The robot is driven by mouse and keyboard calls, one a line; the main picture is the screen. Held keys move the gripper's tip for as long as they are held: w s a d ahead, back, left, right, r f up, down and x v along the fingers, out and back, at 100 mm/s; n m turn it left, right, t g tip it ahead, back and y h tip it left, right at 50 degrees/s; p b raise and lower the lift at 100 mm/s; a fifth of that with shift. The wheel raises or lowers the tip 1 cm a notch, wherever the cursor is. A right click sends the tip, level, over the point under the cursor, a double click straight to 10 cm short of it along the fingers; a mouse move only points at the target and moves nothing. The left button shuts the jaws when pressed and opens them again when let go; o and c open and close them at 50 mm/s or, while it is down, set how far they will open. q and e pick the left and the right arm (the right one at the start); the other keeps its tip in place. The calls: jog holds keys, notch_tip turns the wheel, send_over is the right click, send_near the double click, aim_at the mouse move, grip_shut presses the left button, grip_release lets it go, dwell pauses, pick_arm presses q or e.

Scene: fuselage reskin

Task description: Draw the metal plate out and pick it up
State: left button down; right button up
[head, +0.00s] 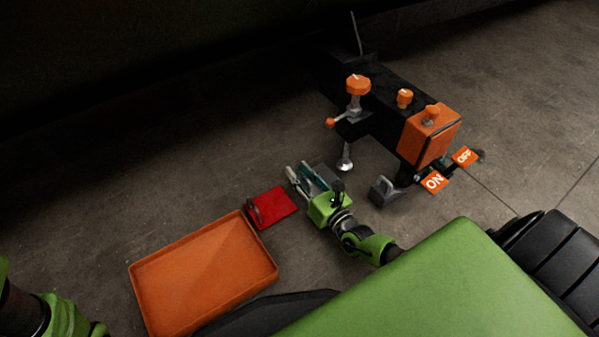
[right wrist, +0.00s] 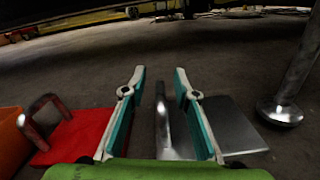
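The metal plate (right wrist: 235,128) lies flat on the floor in the right wrist view, grey and shiny, with an upright grey handle (right wrist: 162,122) along its left side. My right gripper (right wrist: 159,78) is open and low over the floor, with the handle showing between its two teal-lined fingers. The right finger covers part of the plate. In the head view the right gripper (head: 300,178) hides most of the plate. Of my left arm only green and black links show at the lower left of the head view; its gripper is out of view.
A red plate with a handle (head: 272,208) lies left of the right gripper, beside an orange tray (head: 140,270). A black machine with an orange box (head: 428,137) and knobs stands behind and right. Its round-footed metal leg (right wrist: 283,110) stands close right of the metal plate.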

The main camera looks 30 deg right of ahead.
jog(key=s, duration=1.2)
jog(key=shift+d, duration=0.35)
jog(key=shift+w, duration=0.1)
